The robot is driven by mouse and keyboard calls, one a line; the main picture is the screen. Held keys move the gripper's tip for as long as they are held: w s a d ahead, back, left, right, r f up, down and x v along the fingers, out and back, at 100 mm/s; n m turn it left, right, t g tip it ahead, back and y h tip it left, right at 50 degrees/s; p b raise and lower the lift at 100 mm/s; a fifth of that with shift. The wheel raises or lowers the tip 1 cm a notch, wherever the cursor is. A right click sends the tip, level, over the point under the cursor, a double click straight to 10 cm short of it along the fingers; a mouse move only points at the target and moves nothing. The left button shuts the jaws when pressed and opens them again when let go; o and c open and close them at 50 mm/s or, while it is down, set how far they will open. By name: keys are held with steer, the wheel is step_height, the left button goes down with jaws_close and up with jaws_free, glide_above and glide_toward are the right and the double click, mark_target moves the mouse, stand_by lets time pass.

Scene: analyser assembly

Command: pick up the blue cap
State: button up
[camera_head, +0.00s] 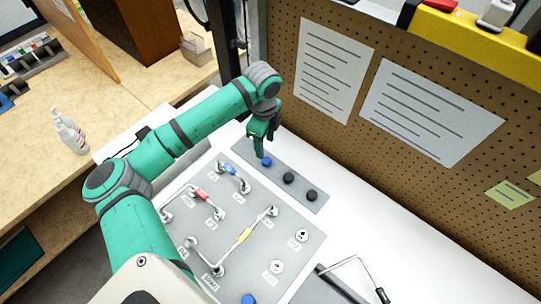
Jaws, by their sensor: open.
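The blue cap (267,162) stands on a narrow grey strip (297,191), at its upper left end, beside two black caps (300,187). My gripper (261,150) is directly above the blue cap and points down at it. Its fingers are open and partly overlap the cap's top in this view. I cannot tell whether they touch the cap or reach around it. Another blue round piece (248,299) sits at the bottom edge of the large grey panel (205,238).
The panel carries tubes with red, blue and yellow marks. A perforated board (420,150) with paper sheets rises on the right. A black-handled tool (382,295) lies at lower right. A white bottle (69,131) stands on the left wooden bench. White tabletop right of the strip is clear.

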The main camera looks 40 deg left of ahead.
mark_target(266, 160)
steer(key=f, duration=0.8)
steer(key=shift+w+f, duration=0.3)
steer(key=shift+f, duration=0.1)
steer(key=shift+s+f, duration=0.15)
steer(key=shift+f, duration=0.2)
steer(key=c, duration=1.1)
